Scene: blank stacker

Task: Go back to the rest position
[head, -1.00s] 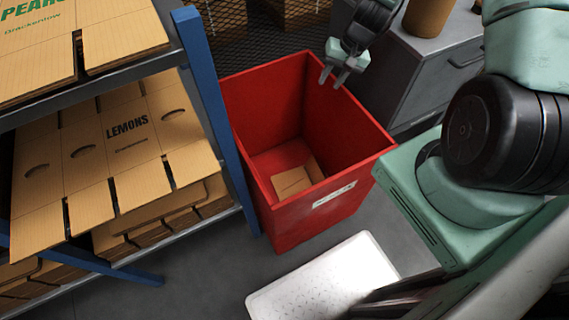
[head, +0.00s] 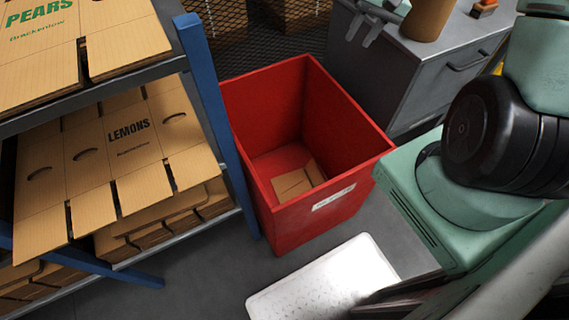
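My gripper (head: 362,30) shows at the top of the head view, above and behind the far right rim of the red bin (head: 345,135). Its two fingers point down and are spread apart, with nothing between them. The rest of the wrist is cut off by the top edge of the picture. A flat piece of brown cardboard (head: 295,180) lies in the bottom of the red bin.
A blue-posted rack (head: 215,110) on the left holds flat LEMONS blanks (head: 125,150) and PEARS blanks (head: 120,35). A grey cabinet (head: 415,75) with a brown cylinder (head: 428,18) stands behind the bin. Bare floor (head: 215,270) shows in front.

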